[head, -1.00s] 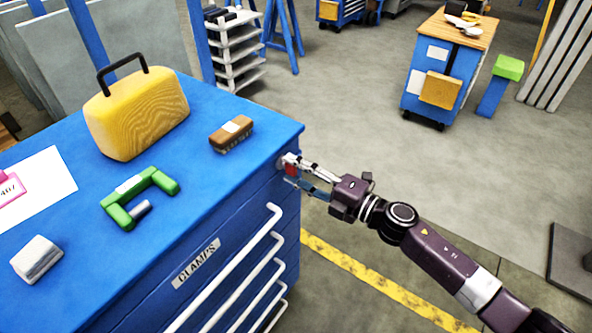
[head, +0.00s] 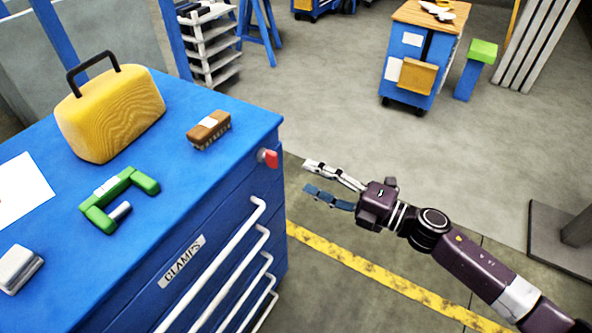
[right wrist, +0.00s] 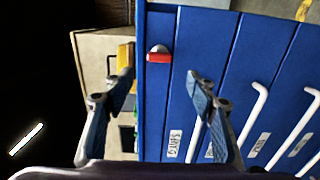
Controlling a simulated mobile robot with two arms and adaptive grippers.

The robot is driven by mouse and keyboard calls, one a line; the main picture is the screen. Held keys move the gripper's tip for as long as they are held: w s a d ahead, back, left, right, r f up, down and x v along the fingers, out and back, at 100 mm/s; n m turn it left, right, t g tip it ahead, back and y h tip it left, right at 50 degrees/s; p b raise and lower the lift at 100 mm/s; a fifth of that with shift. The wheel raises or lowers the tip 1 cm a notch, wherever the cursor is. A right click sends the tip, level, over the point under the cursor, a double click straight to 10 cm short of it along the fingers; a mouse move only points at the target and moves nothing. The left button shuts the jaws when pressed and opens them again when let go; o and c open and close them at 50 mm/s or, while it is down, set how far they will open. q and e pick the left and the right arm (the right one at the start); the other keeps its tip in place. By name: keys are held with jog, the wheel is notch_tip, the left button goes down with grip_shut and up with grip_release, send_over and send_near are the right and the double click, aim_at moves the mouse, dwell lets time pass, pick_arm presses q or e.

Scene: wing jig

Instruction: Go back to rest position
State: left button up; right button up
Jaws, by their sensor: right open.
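My right gripper (head: 312,178) is open and empty in the head view, to the right of the blue cabinet (head: 230,225) and apart from it. A red knob (head: 269,158) sits on the cabinet's side near the top corner. In the right wrist view the red knob (right wrist: 158,56) shows beyond and between the two spread fingers (right wrist: 160,88), with nothing held. My left gripper is not in view.
On the cabinet top are a yellow case (head: 110,112), a brown brush (head: 209,129), a green clamp (head: 120,198) and a grey-white block (head: 18,268). White drawer handles (head: 225,260) stick out in front. Open floor lies right of the cabinet, with a blue cart (head: 415,65) farther back.

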jog(key=shift+v, duration=0.8)
